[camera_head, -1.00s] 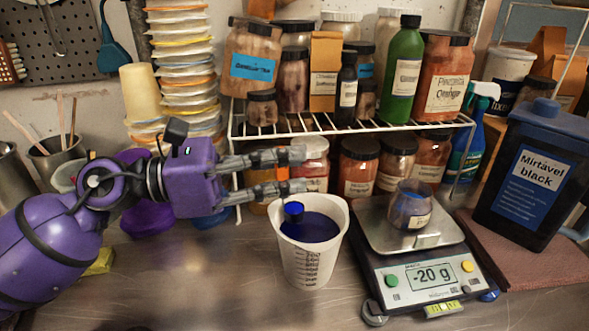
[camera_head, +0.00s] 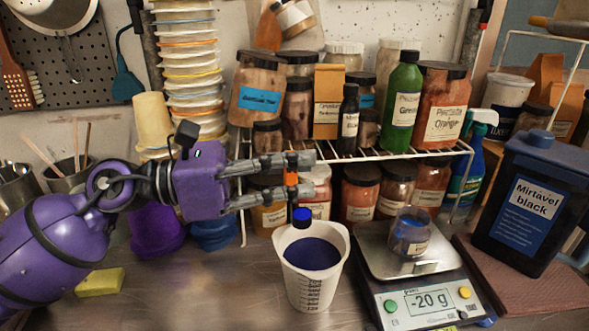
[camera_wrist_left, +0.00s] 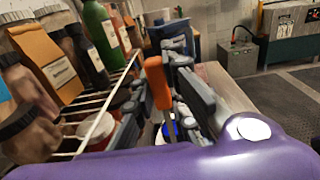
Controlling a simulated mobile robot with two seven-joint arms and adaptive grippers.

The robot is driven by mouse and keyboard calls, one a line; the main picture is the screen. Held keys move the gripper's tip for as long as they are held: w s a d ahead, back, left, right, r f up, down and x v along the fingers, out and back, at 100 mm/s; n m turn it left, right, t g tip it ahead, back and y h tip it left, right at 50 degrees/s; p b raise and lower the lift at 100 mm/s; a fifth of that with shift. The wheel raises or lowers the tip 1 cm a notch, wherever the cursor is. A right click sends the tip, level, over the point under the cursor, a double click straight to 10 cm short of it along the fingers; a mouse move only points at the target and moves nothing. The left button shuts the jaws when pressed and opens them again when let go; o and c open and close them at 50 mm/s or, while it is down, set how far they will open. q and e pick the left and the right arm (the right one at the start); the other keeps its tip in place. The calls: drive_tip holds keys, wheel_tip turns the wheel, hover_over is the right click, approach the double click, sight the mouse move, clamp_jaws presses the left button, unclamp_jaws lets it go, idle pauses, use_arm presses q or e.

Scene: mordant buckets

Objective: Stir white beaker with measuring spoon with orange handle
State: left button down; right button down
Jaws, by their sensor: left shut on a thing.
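My left gripper (camera_head: 308,178) is shut on the orange handle (camera_head: 291,168) of the measuring spoon, which hangs nearly upright. The spoon's blue-coated lower end (camera_head: 302,216) shows at the beaker's back rim, above the liquid surface in the picture. The white beaker (camera_head: 311,283), with a pouring lip and printed scale, stands upright on the metal bench and holds dark blue liquid (camera_head: 312,253). In the left wrist view the orange handle (camera_wrist_left: 156,82) sits between the fingers, with blue below it. The fingers hide part of the handle. My right gripper is not in view.
A scale (camera_head: 420,300) reading -20 g stands close right of the beaker, with a small jar (camera_head: 410,234) on it. A wire rack (camera_head: 350,155) with jars and bottles is behind. A black container (camera_head: 530,195) stands far right. A yellow sponge (camera_head: 100,282) lies left.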

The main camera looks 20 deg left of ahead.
use_arm(q)
drive_tip(key=shift+r, duration=0.1)
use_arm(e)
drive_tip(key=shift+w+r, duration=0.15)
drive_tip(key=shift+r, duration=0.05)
